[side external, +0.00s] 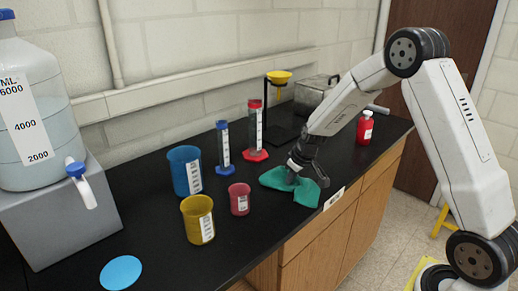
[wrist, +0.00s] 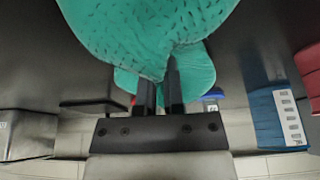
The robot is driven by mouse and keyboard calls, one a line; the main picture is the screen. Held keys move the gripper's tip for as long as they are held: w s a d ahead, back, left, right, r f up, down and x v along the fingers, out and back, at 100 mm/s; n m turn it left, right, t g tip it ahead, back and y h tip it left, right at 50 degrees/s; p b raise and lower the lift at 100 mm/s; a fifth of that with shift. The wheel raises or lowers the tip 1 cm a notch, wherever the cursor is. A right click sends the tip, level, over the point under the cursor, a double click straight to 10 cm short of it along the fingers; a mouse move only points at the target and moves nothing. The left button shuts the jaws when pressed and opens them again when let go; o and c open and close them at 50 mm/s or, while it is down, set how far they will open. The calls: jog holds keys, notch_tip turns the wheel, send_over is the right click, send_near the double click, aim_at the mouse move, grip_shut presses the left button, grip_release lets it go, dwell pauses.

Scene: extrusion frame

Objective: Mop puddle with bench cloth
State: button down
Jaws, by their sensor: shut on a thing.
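The green bench cloth (side external: 275,180) is at the front edge of the black bench, bunched and spread to both sides under my gripper (side external: 294,175). My gripper points down and is shut on the cloth's middle. In the wrist view the cloth (wrist: 150,30) fills the top middle, pinched between the dark fingers (wrist: 158,85). I cannot tell whether all of it touches the bench. A flat, round light-blue patch (side external: 121,272) lies on the bench at the front left, well apart from the cloth. It may be the puddle, but its look alone does not settle this.
Between cloth and patch stand a pink beaker (side external: 239,199), a yellow beaker (side external: 198,219) and a blue beaker (side external: 185,171). Blue (side external: 224,147) and red (side external: 255,132) cylinders stand behind. A red bottle (side external: 365,127) is right; a large carboy (side external: 32,115) is left.

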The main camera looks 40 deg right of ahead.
aim_at(264, 188)
jog(key=shift+a, duration=3.8)
jog(key=shift+w+d, duration=0.1)
jog(key=shift+w, duration=1.5)
jog(key=shift+w+d, duration=0.4)
jog(key=shift+d, duration=5.7)
notch_tip(264, 188, up, 10)
jog(key=shift+r, duration=0.15)
jog(key=shift+s+a, duration=0.1)
jog(key=shift+a, duration=0.1)
jog(key=s+a, duration=0.8)
jog(key=a, duration=0.3)
jog(key=shift+a, duration=0.4)
